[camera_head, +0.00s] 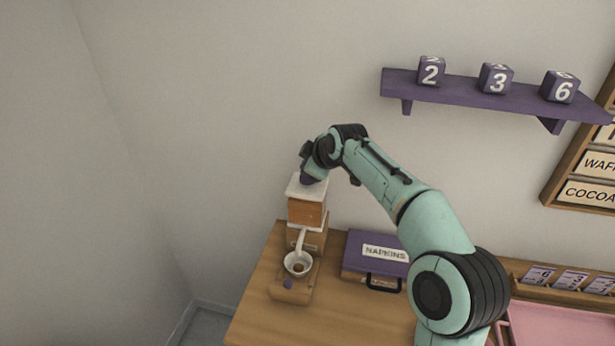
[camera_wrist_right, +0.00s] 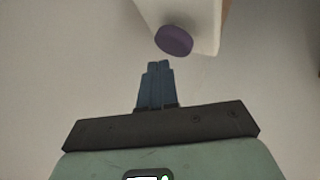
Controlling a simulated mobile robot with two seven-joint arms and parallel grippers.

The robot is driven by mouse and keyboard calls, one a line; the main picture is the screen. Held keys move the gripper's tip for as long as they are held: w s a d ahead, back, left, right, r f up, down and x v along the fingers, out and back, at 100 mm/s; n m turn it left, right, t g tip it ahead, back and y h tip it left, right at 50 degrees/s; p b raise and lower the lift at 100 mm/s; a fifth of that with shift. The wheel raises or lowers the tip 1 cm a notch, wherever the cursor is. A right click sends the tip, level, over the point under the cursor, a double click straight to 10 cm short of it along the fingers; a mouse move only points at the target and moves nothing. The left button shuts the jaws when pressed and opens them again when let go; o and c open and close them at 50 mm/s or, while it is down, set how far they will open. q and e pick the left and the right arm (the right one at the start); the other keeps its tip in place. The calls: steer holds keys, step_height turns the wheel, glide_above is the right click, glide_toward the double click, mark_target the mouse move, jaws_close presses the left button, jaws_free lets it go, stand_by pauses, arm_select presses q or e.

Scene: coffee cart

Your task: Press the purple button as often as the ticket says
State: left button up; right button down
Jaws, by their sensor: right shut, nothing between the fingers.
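A coffee grinder (camera_head: 306,212) with a white top and an orange-brown body stands at the counter's left end. A purple disc shows on its top (camera_head: 308,180), partly hidden by my right gripper. In the right wrist view, a round purple button (camera_wrist_right: 174,40) sits on a white surface. My right gripper (camera_wrist_right: 157,66) is shut and empty, its blue fingertips just short of the button, with a small gap visible. Several tickets with numbers (camera_head: 570,280) stand in a wooden holder; the digits are small. My left gripper is not in view.
A pink tray (camera_head: 555,328) is at the lower right. A purple shelf (camera_head: 470,92) holds number cubes 2, 3 and 6. The counter's front middle is clear.

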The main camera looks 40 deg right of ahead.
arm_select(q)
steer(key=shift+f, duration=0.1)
arm_select(e)
steer(key=shift+f, duration=0.15)
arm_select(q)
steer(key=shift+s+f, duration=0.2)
arm_select(e)
steer(key=shift+f, duration=0.3)
arm_select(q)
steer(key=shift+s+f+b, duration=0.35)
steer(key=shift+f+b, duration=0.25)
steer(key=shift+b, duration=0.1)
arm_select(e)
steer(key=shift+f, duration=0.9)
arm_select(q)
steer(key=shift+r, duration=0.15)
arm_select(e)
steer(key=shift+r, duration=0.15)
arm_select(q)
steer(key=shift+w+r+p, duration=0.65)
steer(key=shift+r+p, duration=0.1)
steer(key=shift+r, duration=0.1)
arm_select(e)
steer(key=shift+r, duration=1.1)
